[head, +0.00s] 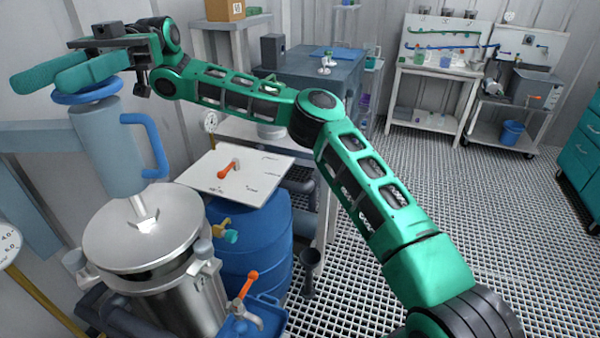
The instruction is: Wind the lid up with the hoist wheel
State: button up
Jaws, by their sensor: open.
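The hoist wheel (88,92) is a blue disc on top of a grey-blue hoist body (105,150) at the left. A blue handle (153,145) is on the body's right side. My gripper (45,77) is at the wheel, with its green fingers reaching left over it. The fingers are open and hide part of the wheel; I cannot tell whether they touch it. A metal rod runs down from the hoist to the round steel lid (143,240). The lid is above the steel vessel (175,300), with a dark gap showing at its front edge.
A blue barrel (255,240) stands right of the vessel, beside a white panel (232,177) with an orange lever. Benches line the back. The grated floor (440,185) at the right is clear.

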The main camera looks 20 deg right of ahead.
aim_at(54, 92)
jog(key=shift+w+a+m+t+y, duration=0.1)
jog(key=shift+a+m+t+y, duration=0.1)
jog(key=shift+m+t+y, duration=0.55)
jog(key=shift+w+a+m+t+y, duration=0.1)
jog(key=shift+a+m+t+y, duration=0.15)
jog(key=shift+m+y, duration=0.5)
jog(key=shift+w+a+m+t+y, duration=0.1)
jog(key=shift+m+t+y, duration=0.3)
jog(key=shift+t+y, duration=0.25)
jog(key=shift+w+a+m+t+y, duration=0.1)
jog(key=shift+m+t+y, duration=0.35)
jog(key=shift+y, duration=0.3)
